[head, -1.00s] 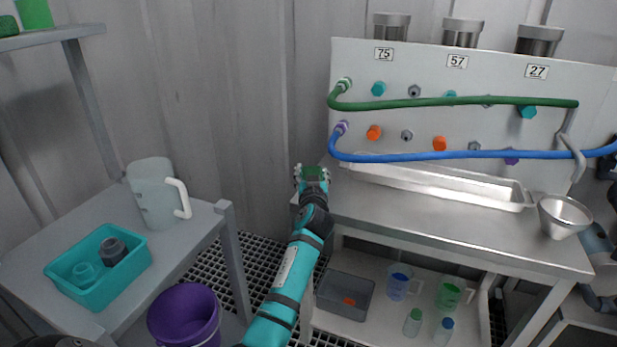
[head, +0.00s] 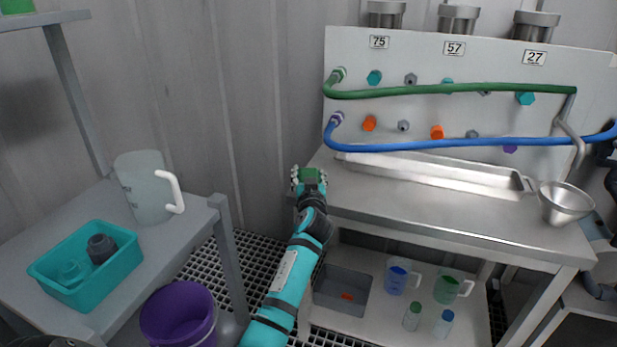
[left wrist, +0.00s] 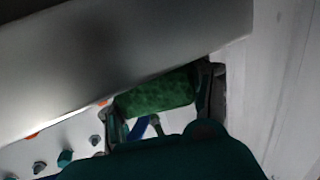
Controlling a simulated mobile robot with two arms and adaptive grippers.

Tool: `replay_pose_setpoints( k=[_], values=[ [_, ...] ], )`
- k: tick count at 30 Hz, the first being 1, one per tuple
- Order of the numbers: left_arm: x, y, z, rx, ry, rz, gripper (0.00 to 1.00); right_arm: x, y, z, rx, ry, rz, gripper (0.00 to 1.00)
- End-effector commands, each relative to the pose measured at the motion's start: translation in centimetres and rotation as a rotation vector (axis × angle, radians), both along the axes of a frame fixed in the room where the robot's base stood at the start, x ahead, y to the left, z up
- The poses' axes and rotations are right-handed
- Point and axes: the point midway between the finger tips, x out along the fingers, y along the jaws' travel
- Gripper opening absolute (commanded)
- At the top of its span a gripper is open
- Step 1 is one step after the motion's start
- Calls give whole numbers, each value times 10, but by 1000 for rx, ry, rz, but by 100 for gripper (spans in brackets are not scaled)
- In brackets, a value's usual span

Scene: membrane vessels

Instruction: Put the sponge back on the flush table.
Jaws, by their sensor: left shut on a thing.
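A green sponge (head: 309,175) is held between the fingers of my left gripper (head: 309,178), at the left end of the metal bench (head: 400,203) in the head view. In the left wrist view the sponge (left wrist: 155,95) spans the space between the two fingers of the gripper (left wrist: 160,108). A large grey surface lies close behind it there. I cannot tell from the head view whether the sponge touches the bench. No label shows which surface is the flush table. My right gripper is not in view.
A hose panel (head: 460,70) and a long metal tray (head: 430,175) are at the bench's back, with a steel funnel (head: 563,203) at right. A grey side table (head: 185,235) holds a jug (head: 143,187) and teal tub (head: 88,265). The bench's front strip is clear.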

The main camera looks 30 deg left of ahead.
Motion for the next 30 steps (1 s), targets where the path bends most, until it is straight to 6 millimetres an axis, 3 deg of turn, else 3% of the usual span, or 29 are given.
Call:
replay_pose_setpoints(
  k=[5,6,11,22,30],
  values=[
    [0,0,-2,0,0,0,29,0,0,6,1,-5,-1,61],
    [0,0,-1,0,0,0,55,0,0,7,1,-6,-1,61],
    [0,0,-1,0,0,0,74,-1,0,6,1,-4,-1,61],
    [0,0,2,0,0,0,74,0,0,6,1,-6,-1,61],
    [-43,-33,3,-4,0,-2,74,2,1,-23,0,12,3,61]
  ],
)
